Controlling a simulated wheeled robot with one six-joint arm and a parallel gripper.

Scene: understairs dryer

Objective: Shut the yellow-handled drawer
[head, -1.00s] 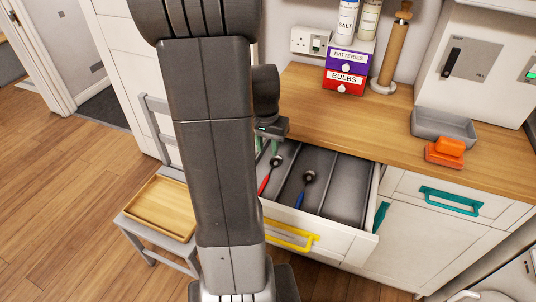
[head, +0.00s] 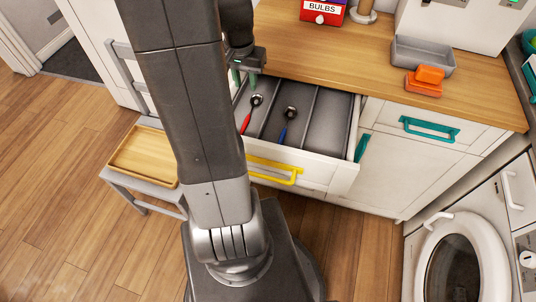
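The yellow-handled drawer (head: 330,178) is pulled out from under the wooden counter. Its yellow handle (head: 275,170) is on the front, partly behind my arm. Inside, in separate compartments, lie a spoon with a red handle (head: 246,122) and a spoon with a blue handle (head: 283,133). The right compartment looks empty. My gripper (head: 245,82) points down at the drawer's back left, near the counter edge. Its green-tipped fingers are apart with nothing seen between them. My arm hides the drawer's left side, and I cannot tell whether the fingers touch it.
A closed drawer with a teal handle (head: 429,129) is to the right. A grey tray (head: 422,55) and orange blocks (head: 425,83) sit on the counter. A chair holding a wooden tray (head: 122,160) stands left. A washer-like machine (head: 462,255) is at lower right. Floor in front is clear.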

